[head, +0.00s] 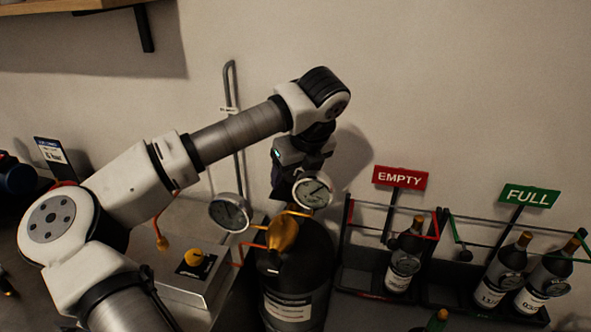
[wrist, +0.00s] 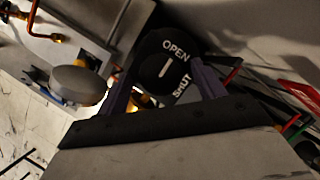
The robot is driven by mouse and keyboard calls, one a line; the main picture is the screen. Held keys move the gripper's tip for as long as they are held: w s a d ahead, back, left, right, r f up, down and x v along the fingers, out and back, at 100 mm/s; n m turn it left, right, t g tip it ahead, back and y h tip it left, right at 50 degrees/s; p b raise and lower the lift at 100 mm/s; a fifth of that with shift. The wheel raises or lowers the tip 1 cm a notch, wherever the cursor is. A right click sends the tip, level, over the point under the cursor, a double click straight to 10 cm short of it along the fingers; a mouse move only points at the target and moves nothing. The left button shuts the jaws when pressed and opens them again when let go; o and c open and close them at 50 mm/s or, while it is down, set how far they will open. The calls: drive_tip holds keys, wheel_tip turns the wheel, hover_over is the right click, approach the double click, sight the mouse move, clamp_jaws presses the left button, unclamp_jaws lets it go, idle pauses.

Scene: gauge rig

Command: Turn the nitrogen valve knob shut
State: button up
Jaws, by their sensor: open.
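The nitrogen valve knob (wrist: 158,78) is round and black in the wrist view, with a short white line on its face. The line lies just below the word OPEN on the dark dial (wrist: 188,55); SHUT is printed at the lower right. My gripper (wrist: 163,88) is open, with one finger on each side of the knob; I cannot tell whether they touch it. In the head view my gripper (head: 307,163) points down above the brass regulator (head: 283,233) on the dark cylinder (head: 297,285). The knob is hidden there behind my gripper and a gauge.
Two round gauges, left (head: 230,212) and right (head: 313,189), stand close around my gripper. A grey box (head: 178,285) with a yellow knob (head: 194,258) is at left. Bottle racks with EMPTY (head: 400,178) and FULL (head: 529,196) signs stand at right.

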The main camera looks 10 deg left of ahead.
drive_tip(key=c, duration=1)
